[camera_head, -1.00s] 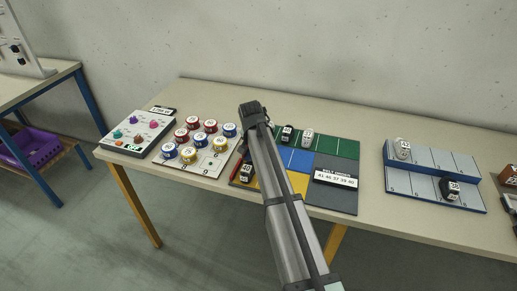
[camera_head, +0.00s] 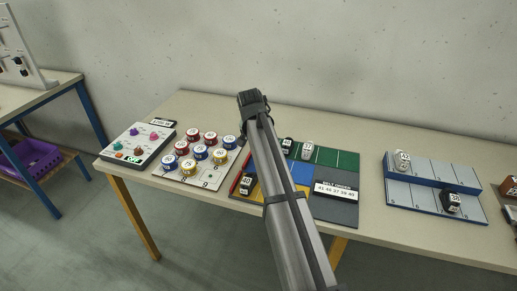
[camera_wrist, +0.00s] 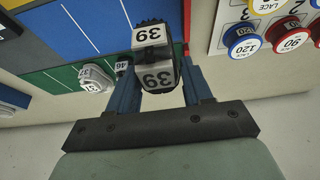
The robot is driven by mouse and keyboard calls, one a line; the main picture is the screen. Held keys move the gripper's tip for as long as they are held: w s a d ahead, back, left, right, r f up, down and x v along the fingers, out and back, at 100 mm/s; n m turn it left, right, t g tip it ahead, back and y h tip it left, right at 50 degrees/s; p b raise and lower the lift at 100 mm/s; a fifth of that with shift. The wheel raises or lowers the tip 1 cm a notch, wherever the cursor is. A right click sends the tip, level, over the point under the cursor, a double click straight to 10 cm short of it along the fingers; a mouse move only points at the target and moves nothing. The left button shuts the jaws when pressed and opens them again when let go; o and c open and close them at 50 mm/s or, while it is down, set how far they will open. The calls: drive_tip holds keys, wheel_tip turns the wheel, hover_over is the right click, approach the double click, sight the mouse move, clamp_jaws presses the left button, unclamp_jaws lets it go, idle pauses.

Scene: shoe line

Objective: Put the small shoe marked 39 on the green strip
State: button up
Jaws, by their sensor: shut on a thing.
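My gripper (camera_wrist: 160,75) is shut on a black shoe (camera_wrist: 152,22) with white labels reading 39, held between its blue fingers in the wrist view. In the head view my gripper (camera_head: 252,102) is above the back of the table, and the held shoe cannot be made out. The green strip (camera_head: 346,160) is at the back of the coloured board, to the right of my gripper. My arm hides part of the board.
A dark shoe marked 40 (camera_head: 246,183) stands on the board's left part. A card with numbers (camera_head: 336,190) lies on the grey part. Lace tins (camera_head: 186,152) stand left, beside a knob panel (camera_head: 128,150). A blue-grey rack (camera_head: 430,183) with two shoes stands right. The green strip's right part is clear.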

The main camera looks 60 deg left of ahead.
drive_tip(key=shift+w+r, duration=0.1)
drive_tip(key=shift+r, duration=0.4)
drive_tip(key=w+d+m, duration=0.2)
drive_tip(key=w+d, duration=0.3)
drive_tip(key=w, duration=0.8)
drive_tip(key=w+d+m, duration=0.1)
drive_tip(key=w+d, duration=0.4)
drive_tip(key=w, duration=0.9)
drive_tip(key=shift+s+a+f+n, duration=0.2)
drive_tip(key=shift+f+n, duration=0.3)
drive_tip(key=shift+f, duration=1)
drive_tip(key=shift+s+a+f+n, duration=0.2)
drive_tip(key=shift+f+n, duration=0.3)
drive_tip(key=shift+f, duration=0.95)
drive_tip(key=shift+s+a+f+n, duration=0.2)
drive_tip(key=shift+f+n, duration=0.3)
drive_tip(key=shift+f, duration=1)
drive_tip(key=shift+f, duration=0.15)
drive_tip(key=o, duration=1)
drive_tip(key=shift+o, duration=0.2)
drive_tip(key=v, duration=1.2)
